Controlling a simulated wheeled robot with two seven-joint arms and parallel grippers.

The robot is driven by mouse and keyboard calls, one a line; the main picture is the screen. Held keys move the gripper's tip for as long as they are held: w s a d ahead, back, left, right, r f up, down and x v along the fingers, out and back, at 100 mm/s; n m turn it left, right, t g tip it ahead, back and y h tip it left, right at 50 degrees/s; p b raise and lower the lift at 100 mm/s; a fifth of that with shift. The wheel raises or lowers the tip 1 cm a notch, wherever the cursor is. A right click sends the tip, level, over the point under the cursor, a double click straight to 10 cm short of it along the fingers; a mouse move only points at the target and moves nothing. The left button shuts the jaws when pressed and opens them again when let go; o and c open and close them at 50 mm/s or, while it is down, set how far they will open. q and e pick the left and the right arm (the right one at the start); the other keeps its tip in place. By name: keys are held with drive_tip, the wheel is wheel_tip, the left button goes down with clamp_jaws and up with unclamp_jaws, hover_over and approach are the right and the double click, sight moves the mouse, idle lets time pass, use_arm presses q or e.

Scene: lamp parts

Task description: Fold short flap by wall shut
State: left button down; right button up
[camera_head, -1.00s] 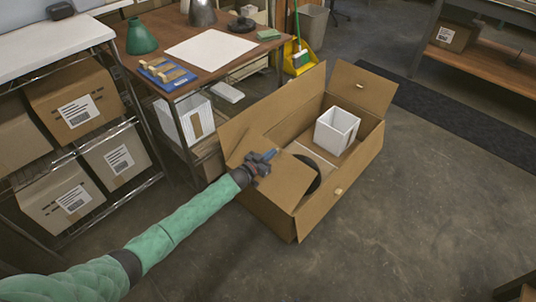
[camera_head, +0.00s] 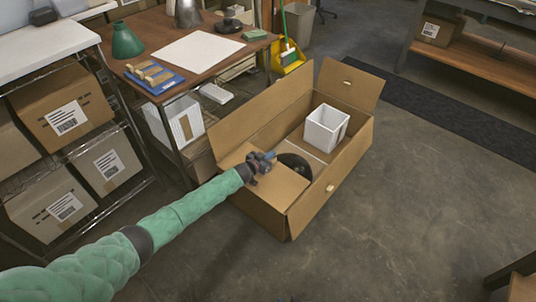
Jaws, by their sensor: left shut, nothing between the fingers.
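A long open cardboard box (camera_head: 345,170) stands on the floor. Its near-end short flap (camera_head: 277,190) lies folded inward, about level with the rim, over that end. The far-end short flap (camera_head: 352,84) stands up and leans outward. A long side panel or flap (camera_head: 262,110) rises along the desk side. My left gripper (camera_head: 270,157) is shut and empty, on or just above the inner part of the near flap; contact is unclear. A white square container (camera_head: 325,128) and a dark round object (camera_head: 296,165), partly hidden by the flap, are in the box. My right gripper is not in view.
A wooden desk (camera_head: 215,65) with lamp parts stands behind the box. A shelf rack with cartons (camera_head: 65,105) is at the left. A workbench (camera_head: 480,70) is at the upper right. The floor right of the box is clear.

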use_arm(q)
drive_tip(key=shift+w+d+f+g+y+p, duration=0.25)
drive_tip(key=shift+f+g, duration=0.1)
drive_tip(key=shift+f, duration=0.15)
drive_tip(key=shift+w+d+f+g+y+p, duration=0.1)
drive_tip(key=shift+w+f+g+y+p, duration=0.2)
drive_tip(key=shift+f, duration=0.2)
drive_tip(key=shift+d+f+g, duration=0.15)
drive_tip(key=shift+f+g, duration=0.1)
drive_tip(key=shift+f, duration=0.3)
use_arm(e)
drive_tip(key=shift+w+r, duration=0.1)
drive_tip(key=shift+r, duration=0.75)
drive_tip(key=shift+s+f, duration=0.1)
drive_tip(key=shift+s, duration=0.1)
